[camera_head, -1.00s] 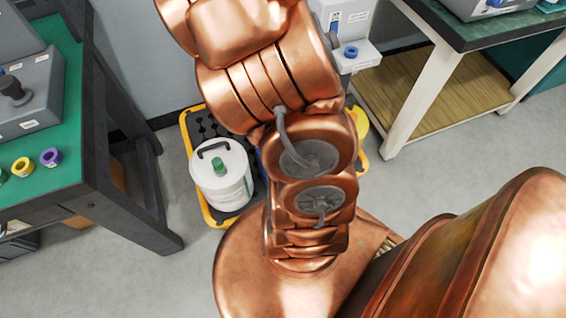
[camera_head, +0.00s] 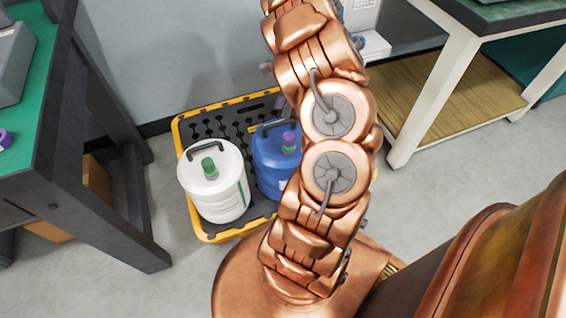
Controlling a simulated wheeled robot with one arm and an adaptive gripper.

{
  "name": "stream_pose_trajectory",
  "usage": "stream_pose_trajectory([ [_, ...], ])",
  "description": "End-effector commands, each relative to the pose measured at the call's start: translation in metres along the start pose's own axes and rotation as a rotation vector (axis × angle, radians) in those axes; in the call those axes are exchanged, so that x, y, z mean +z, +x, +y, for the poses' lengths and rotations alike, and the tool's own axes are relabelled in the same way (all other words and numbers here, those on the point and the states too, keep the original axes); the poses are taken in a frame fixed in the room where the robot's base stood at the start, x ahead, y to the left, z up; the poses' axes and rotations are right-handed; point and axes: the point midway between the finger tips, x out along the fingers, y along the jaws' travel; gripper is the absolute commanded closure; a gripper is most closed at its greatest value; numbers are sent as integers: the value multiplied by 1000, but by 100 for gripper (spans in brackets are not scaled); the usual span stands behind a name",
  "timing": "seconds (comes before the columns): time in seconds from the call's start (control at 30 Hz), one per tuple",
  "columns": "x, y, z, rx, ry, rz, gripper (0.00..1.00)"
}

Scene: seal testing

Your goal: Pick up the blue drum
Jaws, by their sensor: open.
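The blue drum (camera_head: 270,166) stands upright on a black spill tray with a yellow rim (camera_head: 212,238), on the floor by the wall. It has a dark carry handle and a purple cap (camera_head: 289,142). My copper arm crosses in front of the tray and hides the drum's right side. A white drum (camera_head: 215,185) with a green cap stands just left of the blue drum on the same tray. My gripper is not visible; the arm runs up out of the top of the picture.
A dark-framed bench with a green top (camera_head: 62,95) stands at the left, close to the tray. A white-framed table (camera_head: 425,105) with a low wooden shelf (camera_head: 465,100) stands at the right. Bare grey floor lies between. Pale equipment (camera_head: 372,46) shows behind my arm.

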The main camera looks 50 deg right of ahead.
Motion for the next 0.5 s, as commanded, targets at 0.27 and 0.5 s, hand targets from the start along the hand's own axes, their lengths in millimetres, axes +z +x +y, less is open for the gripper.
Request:
stream_pose_trajectory([
  [0.27, -1, 22, 1, 1, -1, 2, 54],
  [0.5, -1, 48, 4, 0, -2, 5, 54],
])
